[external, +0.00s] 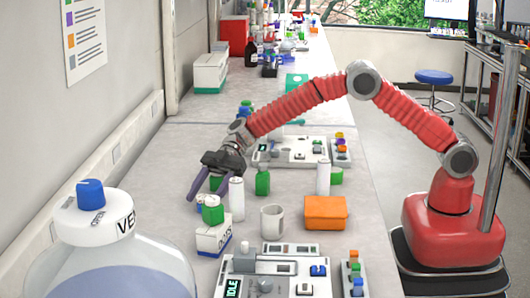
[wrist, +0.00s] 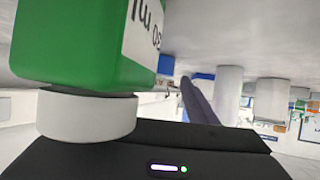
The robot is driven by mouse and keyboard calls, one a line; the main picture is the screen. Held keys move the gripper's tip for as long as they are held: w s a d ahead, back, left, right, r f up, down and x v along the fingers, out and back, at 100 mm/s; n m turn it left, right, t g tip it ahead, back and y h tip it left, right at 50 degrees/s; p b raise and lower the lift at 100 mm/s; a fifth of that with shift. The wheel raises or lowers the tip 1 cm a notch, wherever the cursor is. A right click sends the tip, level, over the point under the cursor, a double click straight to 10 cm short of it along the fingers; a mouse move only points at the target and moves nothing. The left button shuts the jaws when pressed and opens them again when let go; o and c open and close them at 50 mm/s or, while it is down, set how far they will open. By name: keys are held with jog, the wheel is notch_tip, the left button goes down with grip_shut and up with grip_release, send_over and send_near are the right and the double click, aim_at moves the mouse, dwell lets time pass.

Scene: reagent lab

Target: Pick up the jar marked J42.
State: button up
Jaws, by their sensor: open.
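No J42 mark can be read in either view. Green jars stand on the bench: one with a white cap (external: 213,214) at or behind a small white box, one (external: 262,183) farther back, and one (external: 336,176) to the right. My gripper (external: 207,186) is open and empty, pointing down just above and left of the white-capped jar in the external view. In the wrist view, which looks upside down, a green jar (wrist: 80,45) with a white cap (wrist: 87,115) fills the upper left, very close. Its label is partly cut off. One purple finger (wrist: 197,100) shows right of it.
A white cylinder (external: 236,199) stands close right of my gripper. A white mug (external: 272,220), an orange box (external: 325,213) and another white cylinder (external: 323,178) are farther right. The white box (external: 213,240) is in front. Instrument panels (external: 290,152) lie behind and in front.

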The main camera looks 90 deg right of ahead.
aim_at(203, 196)
jog(key=shift+x, duration=0.75)
jog(key=shift+c, duration=0.5)
jog(key=c, duration=1)
notch_tip(203, 196, up, 10)
jog(key=shift+r, duration=0.1)
